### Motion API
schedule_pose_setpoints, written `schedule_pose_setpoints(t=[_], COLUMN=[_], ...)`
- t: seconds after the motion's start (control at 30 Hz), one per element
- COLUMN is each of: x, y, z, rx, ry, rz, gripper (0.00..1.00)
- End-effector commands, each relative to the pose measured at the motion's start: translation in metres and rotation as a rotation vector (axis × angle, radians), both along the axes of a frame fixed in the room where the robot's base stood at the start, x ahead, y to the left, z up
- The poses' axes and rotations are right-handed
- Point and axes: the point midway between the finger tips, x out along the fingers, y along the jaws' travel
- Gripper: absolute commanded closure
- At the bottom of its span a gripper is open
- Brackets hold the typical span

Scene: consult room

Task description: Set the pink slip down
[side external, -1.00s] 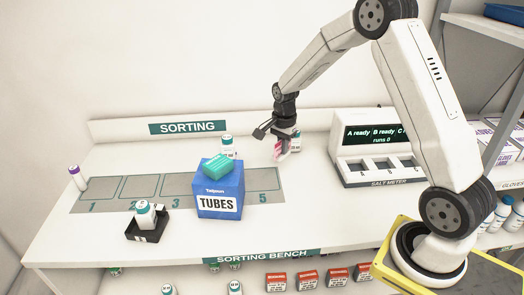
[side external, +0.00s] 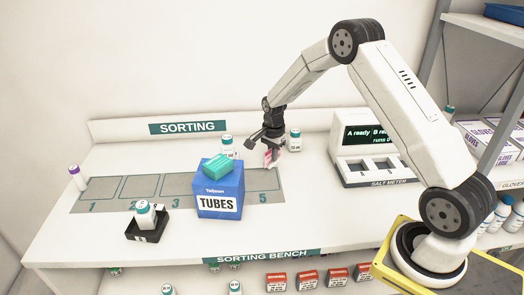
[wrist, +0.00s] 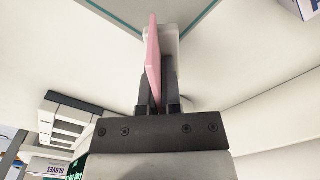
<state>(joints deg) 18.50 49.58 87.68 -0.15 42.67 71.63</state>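The pink slip (side external: 271,158) hangs from my gripper (side external: 271,149) in the side external view, near the far right part of slot 5 (side external: 264,179). In the wrist view the pink slip (wrist: 153,62) stands edge-on between the two dark fingers of my gripper (wrist: 157,82), which are shut on it. A pale piece (wrist: 169,46) shows right beside the slip; I cannot tell what it is. Teal outline lines show past the slip's tip. I cannot tell whether the slip's lower end touches the bench.
A blue TUBES box (side external: 219,196) with a green box (side external: 218,166) on it stands left of my gripper. White bottles stand behind (side external: 227,147) and to the right (side external: 295,141). The salt meter (side external: 375,167) is farther right. Slots 1 to 3 look clear.

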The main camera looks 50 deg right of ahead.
Motion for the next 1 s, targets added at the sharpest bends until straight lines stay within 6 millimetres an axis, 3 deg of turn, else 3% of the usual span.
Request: schedule_pose_setpoints(t=[0.3,0.73,0.87,1.0], x=[0.001,0.000,0.000,0.000], y=[0.000,0.000,0.000,0.000], z=[-0.030,-0.034,-0.034,-0.034], rx=[0.000,0.000,0.000,0.000], ry=[0.001,0.000,0.000,0.000], rz=[0.000,0.000,0.000,0.000], gripper=[1.00,1.00,0.60,0.60])
